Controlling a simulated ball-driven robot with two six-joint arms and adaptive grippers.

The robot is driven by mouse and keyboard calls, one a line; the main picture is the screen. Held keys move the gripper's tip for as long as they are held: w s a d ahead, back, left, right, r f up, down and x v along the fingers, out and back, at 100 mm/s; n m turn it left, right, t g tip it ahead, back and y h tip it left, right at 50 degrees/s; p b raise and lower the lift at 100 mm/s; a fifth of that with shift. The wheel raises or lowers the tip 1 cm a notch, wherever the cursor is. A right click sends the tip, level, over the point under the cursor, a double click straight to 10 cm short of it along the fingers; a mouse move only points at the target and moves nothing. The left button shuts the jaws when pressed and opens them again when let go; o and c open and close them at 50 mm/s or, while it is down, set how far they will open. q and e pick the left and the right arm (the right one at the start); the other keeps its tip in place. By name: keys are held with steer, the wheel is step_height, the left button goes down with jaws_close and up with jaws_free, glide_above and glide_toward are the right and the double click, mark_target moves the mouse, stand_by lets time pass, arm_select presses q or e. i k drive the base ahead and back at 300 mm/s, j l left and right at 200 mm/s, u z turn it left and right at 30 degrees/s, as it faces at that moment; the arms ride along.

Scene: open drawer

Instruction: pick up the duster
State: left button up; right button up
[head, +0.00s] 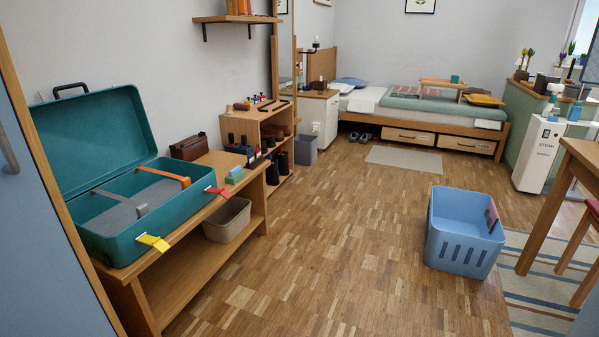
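I cannot pick out a duster with certainty. A small green and blue block (235,175) lies on the right end of the wooden bench, beside the open teal suitcase (165,215); I cannot tell whether it is the duster. A pinkish flat thing (491,216) shows at the right rim of the blue basket (462,250) on the floor; what it is, I cannot tell. Neither of my grippers is in view.
The wooden bench (262,190) runs along the left wall with a beige bin (227,222) on its lower shelf. A shelf unit (243,122) and bed (425,110) stand farther back. A wooden table (545,215) is at right. The middle floor is clear.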

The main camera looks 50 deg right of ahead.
mark_target(236, 174)
steer(key=z, duration=1.15)
steer(key=u, duration=1.05)
steer(key=i+l, duration=0.75)
steer(key=i, duration=0.1)
